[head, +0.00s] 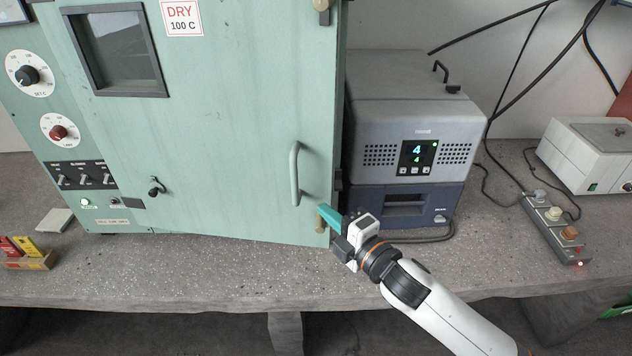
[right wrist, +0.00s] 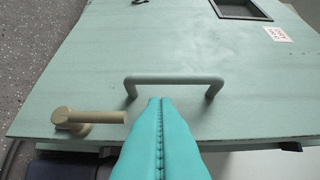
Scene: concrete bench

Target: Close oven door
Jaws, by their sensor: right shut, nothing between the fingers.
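The pale green oven door (head: 235,130) fills the left middle of the head view, with a window and a "DRY 100 C" label. Its right edge seems to stand a little out from the oven body; the exact gap is hard to tell. The door handle (head: 295,173) is an upright bar near that edge; it also shows in the right wrist view (right wrist: 175,80). My right gripper (head: 324,210) has teal fingers, shut and empty, at the door's lower right edge. In the right wrist view its fingertips (right wrist: 160,101) overlap the door beside the handle; contact cannot be told. My left gripper is out of view.
A brass-coloured latch (right wrist: 88,121) sits on the door edge near my fingers. A grey and blue instrument (head: 410,140) stands close right of the oven. Farther right are a switch strip (head: 553,225) and a white box (head: 590,155). The front bench strip is mostly clear.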

